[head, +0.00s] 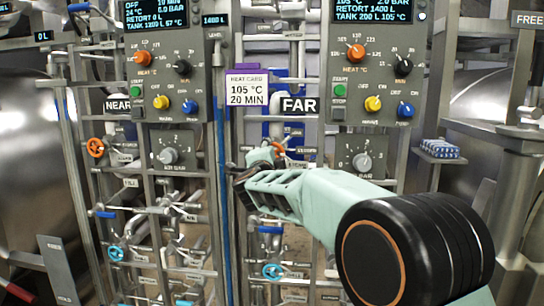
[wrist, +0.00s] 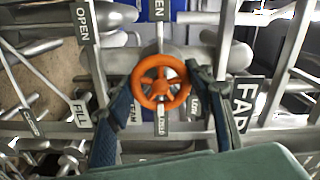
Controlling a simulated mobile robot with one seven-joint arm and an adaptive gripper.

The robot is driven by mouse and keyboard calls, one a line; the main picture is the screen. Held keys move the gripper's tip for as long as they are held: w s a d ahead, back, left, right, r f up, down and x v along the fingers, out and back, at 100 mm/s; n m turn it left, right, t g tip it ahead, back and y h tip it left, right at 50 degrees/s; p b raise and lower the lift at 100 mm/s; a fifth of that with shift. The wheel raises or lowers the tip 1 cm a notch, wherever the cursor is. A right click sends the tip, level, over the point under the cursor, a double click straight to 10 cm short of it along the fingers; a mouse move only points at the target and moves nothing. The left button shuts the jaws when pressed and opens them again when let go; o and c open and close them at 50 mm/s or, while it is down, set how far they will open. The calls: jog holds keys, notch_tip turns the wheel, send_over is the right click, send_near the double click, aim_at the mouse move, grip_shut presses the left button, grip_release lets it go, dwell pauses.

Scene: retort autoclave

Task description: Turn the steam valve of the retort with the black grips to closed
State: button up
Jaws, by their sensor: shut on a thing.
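An orange handwheel (wrist: 160,84) with spokes sits on a grey pipe in the middle of the wrist view. In the head view it shows only partly, beside the FAR sign (head: 299,105), behind my gripper (head: 258,163). In the wrist view my gripper (wrist: 162,80) has one dark finger on each side of the wheel, shut on its rim. Whether the valve stands open or closed cannot be read. A second orange handwheel (head: 95,147) is at the left, below the NEAR sign (head: 117,105). No black grips can be made out clearly; a red grip (head: 17,292) shows at bottom left.
Control panels (head: 174,65) and (head: 371,65) stand above the pipework. An upright blue pipe (head: 224,200) runs close left of my gripper. Blue handwheels (head: 272,271) sit lower down. Steel vessels flank both sides. A heat card (head: 247,88) hangs between the panels.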

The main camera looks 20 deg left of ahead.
jog(key=o, duration=1.2)
jog(key=shift+c, duration=0.2)
jog(key=v, duration=1.2)
